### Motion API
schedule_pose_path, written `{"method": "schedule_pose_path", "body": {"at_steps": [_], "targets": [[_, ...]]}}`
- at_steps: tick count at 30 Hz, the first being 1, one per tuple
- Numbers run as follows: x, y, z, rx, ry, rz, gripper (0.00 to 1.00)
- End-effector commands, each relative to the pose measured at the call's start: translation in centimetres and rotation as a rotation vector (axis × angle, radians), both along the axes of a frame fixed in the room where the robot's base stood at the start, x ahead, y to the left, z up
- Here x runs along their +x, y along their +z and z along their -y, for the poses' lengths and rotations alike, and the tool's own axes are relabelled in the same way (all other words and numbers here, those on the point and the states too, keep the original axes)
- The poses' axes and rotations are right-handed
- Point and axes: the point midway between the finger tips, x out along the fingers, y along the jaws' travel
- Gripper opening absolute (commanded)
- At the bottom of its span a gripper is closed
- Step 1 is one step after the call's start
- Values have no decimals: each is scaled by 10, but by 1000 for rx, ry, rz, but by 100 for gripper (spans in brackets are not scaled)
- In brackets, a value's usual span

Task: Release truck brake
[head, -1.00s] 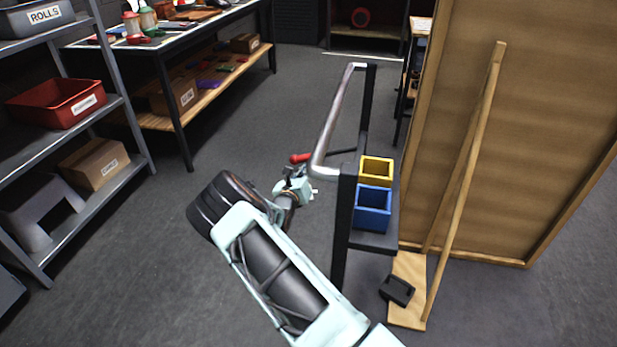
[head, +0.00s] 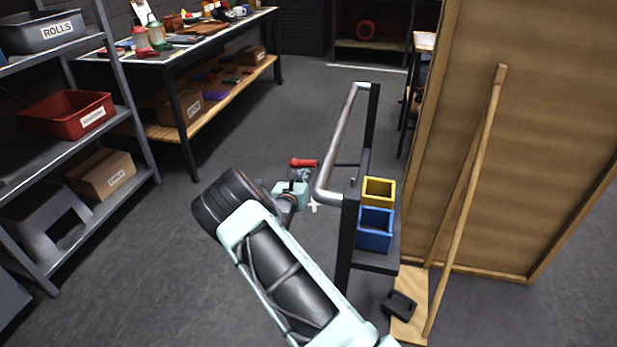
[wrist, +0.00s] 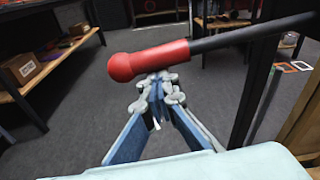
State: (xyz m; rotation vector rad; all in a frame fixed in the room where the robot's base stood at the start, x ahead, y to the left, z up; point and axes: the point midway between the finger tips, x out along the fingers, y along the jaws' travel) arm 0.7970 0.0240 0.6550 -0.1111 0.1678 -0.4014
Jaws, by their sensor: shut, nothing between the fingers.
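The brake lever is a dark bar ending in a red grip (head: 303,162). It sticks out leftward from the truck, beside the truck's grey tubular handle (head: 336,140). The red grip (wrist: 150,59) crosses the upper middle of the wrist view, with its bar running right. My gripper (wrist: 157,86) is shut and empty. Its fingertips are just under the red grip in that view, and whether they touch it I cannot tell. In the head view my wrist is just below the grip and the fingertips are hard to make out.
A blue bin (head: 375,230) and a yellow bin (head: 379,190) sit on the truck's shelf. A large wooden panel (head: 530,130) stands to the right. A metal shelf rack (head: 140,150) and a workbench (head: 190,110) stand at left. The floor between is clear.

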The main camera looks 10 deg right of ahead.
Motion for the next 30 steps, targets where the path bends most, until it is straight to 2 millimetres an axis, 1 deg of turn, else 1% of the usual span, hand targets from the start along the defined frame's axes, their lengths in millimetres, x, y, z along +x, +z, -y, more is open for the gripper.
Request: {"method": "schedule_pose_path", "body": {"at_steps": [1,3,6,13,21,30], "targets": [[2,17,-2,37,1,21,0],[3,30,-4,95,0,45,0],[4,46,-6,163,0,73,0],[3,79,-6,155,1,69,0],[1,103,0,154,0,66,0],[0,114,3,151,-1,70,0]]}}
